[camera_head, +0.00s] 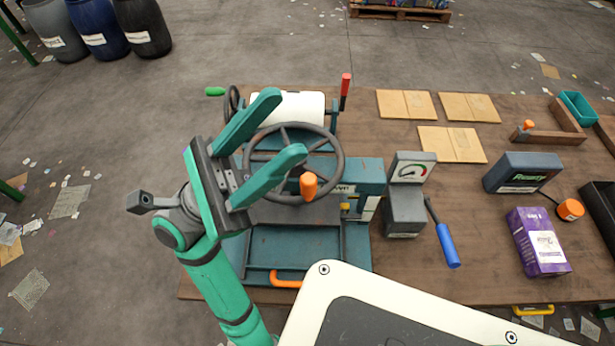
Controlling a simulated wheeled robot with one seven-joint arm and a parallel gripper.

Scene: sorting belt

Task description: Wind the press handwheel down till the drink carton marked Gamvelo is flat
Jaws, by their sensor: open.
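The press (365,178) is a teal machine on the brown table with a dark handwheel (339,172) on top. The handwheel's orange knob (308,184) is on the near side of the rim. My gripper (284,124) is open, with its two teal fingers above the wheel in this view; I cannot tell whether they touch it. They cover part of the wheel's left side. A purple drink carton (537,242) with a white label lies on the table at the right; its print is too small to read. Any carton under the press plate is hidden.
A gauge box (408,190) and a blue-handled tool (447,245) are right of the press. A grey-blue box (520,172), cardboard sheets (452,144) and a teal bin (577,108) lie further right. A red-tipped lever (345,90) stands behind the wheel.

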